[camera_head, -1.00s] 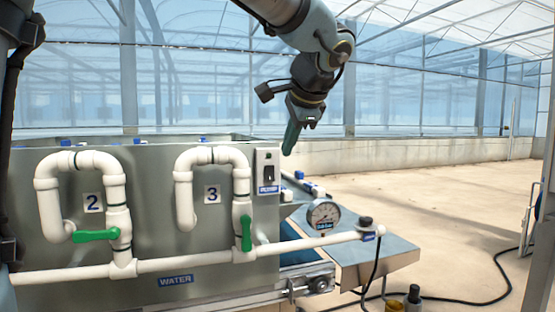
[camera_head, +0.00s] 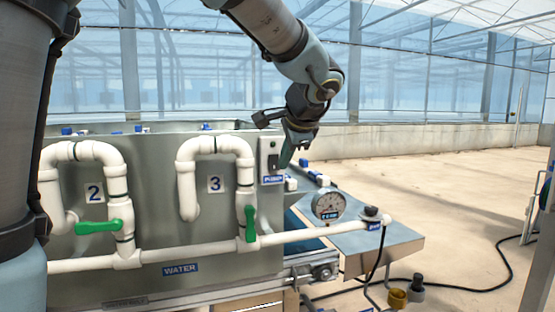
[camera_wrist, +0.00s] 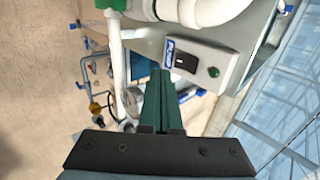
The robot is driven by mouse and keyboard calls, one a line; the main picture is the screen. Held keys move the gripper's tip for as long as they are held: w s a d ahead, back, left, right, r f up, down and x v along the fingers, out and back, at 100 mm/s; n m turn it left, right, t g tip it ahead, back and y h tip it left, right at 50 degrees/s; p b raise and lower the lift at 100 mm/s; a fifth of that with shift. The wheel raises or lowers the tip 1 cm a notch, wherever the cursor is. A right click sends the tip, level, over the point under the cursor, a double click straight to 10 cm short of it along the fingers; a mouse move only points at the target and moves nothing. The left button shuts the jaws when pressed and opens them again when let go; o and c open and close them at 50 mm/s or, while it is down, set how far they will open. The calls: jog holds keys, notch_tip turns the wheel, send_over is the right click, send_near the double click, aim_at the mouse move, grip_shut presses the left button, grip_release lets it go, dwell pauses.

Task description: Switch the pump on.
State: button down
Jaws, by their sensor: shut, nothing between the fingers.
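The pump switch box (camera_head: 264,158) is a pale plate with a dark rocker and a blue label below it, on the right end of the grey metal panel. In the wrist view the box (camera_wrist: 212,65) shows its dark rocker switch (camera_wrist: 185,64), a green round lamp or button (camera_wrist: 213,72) and the blue PUMP label (camera_wrist: 169,52). My gripper (camera_head: 285,165) is shut and empty, its green fingers pointing down just right of the switch box. In the wrist view the shut fingertips (camera_wrist: 161,74) lie just beside the label end of the box. I cannot tell whether they touch it.
White pipes (camera_head: 215,145) with green valve handles (camera_head: 251,222) run across the panel, left of the switch. A pressure gauge (camera_head: 328,205) and a metal side table (camera_head: 385,250) stand below right. Open floor lies to the right, with a black hose (camera_head: 470,288).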

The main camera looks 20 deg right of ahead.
aim_at(274, 165)
jog(key=w, duration=0.1)
jog(key=w+f+p, duration=0.1)
jog(key=w, duration=0.1)
jog(key=w+f+p, duration=0.1)
jog(key=w, duration=0.1)
jog(key=shift+w+d, duration=0.2)
jog(key=shift+d, duration=0.15)
jog(key=shift+w, duration=0.15)
jog(key=shift+r+p, duration=0.35)
jog(key=shift+r, duration=0.55)
jog(key=shift+f, duration=0.1)
